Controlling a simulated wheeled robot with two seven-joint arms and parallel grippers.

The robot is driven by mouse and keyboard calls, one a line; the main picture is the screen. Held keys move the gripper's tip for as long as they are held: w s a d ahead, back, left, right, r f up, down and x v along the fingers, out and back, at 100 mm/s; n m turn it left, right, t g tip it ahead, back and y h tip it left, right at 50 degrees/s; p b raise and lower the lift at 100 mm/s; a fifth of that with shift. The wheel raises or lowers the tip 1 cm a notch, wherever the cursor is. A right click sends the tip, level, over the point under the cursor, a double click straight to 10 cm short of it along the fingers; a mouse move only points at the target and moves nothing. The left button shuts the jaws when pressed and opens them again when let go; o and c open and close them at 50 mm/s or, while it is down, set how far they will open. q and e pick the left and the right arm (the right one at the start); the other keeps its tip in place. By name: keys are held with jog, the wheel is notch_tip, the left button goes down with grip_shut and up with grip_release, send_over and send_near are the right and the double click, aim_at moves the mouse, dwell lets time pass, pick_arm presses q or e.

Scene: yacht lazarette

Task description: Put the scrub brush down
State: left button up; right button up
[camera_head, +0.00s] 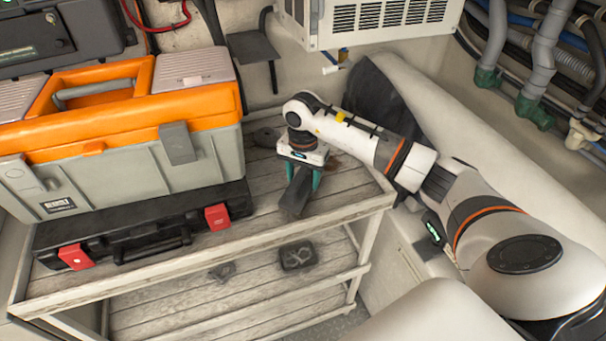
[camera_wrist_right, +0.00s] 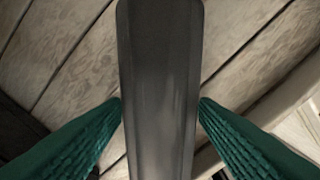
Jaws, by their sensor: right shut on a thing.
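The scrub brush (camera_head: 296,193) is a dark grey, long block in my right gripper (camera_head: 301,175), over the right end of the wooden shelf's top (camera_head: 340,185). In the right wrist view the brush (camera_wrist_right: 160,90) runs down the middle, between the green fingers of my right gripper (camera_wrist_right: 160,112), which are shut on it. Pale wooden planks show behind it. I cannot tell whether the brush touches the planks. Its bristles are not visible. My left gripper is not in view.
An orange and grey toolbox (camera_head: 205,165) and a black case with red latches (camera_head: 145,232) fill the shelf's left side. A dark object (camera_head: 265,137) lies behind my gripper. Small dark items (camera_head: 298,256) lie on the lower shelf. Planks right of the brush are clear.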

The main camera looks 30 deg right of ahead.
jog(key=shift+f, duration=0.3)
jog(key=shift+f, duration=0.1)
jog(key=shift+f+b, duration=0.15)
jog(key=shift+b, duration=0.15)
jog(key=o, duration=0.9)
